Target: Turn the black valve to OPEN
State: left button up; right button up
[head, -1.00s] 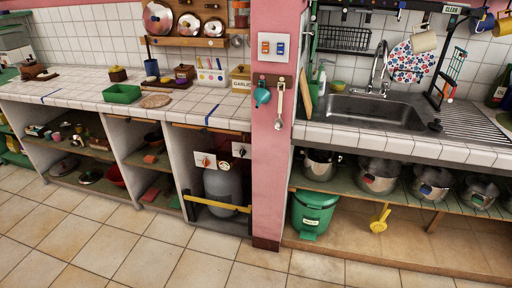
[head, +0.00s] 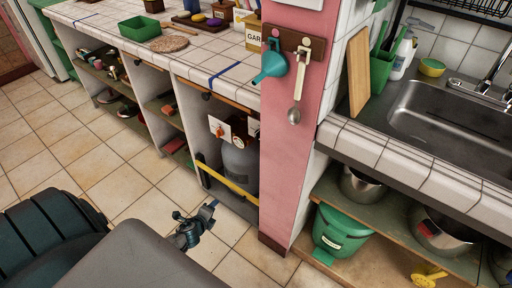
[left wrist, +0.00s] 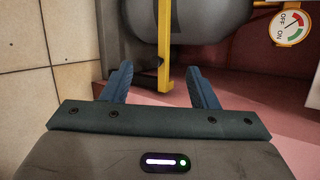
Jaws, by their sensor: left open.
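My left gripper (head: 208,211) is low over the tiled floor, in front of the open bay under the counter. It is open and empty; the left wrist view shows its two blue fingers apart (left wrist: 162,85), with a yellow bar beyond them. In the bay, a white plate with an orange-red knob (head: 219,131) hangs above a grey gas cylinder (head: 240,163). A second white plate (head: 253,127) is partly hidden by the pink pillar. I cannot clearly make out a black valve. My right gripper is out of view.
A yellow bar (head: 228,181) crosses the bay front. The left wrist view shows a round OFF/ON dial (left wrist: 290,25) at upper right. The pink pillar (head: 290,140) stands right of the bay, with a green bin (head: 340,232) beyond. Floor left is clear.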

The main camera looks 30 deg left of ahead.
pick_arm(q)
jog(key=w+r+m+t+h+b, duration=0.1)
jog(key=w+r+m+t+b, duration=0.2)
jog(key=w+r+m, duration=0.5)
jog(key=m+t+h+b, duration=0.4)
jog(key=m, duration=0.7)
send_near(256, 137)
jog(key=w, duration=0.9)
jog(key=shift+w+d+p, duration=0.35)
jog(key=shift+w, duration=0.05)
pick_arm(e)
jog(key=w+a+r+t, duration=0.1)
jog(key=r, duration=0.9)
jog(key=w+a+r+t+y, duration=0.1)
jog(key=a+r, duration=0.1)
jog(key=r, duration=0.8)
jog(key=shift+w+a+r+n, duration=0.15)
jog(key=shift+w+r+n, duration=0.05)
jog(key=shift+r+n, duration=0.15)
pick_arm(q)
jog(key=shift+f, duration=0.1)
jog(key=c, duration=1)
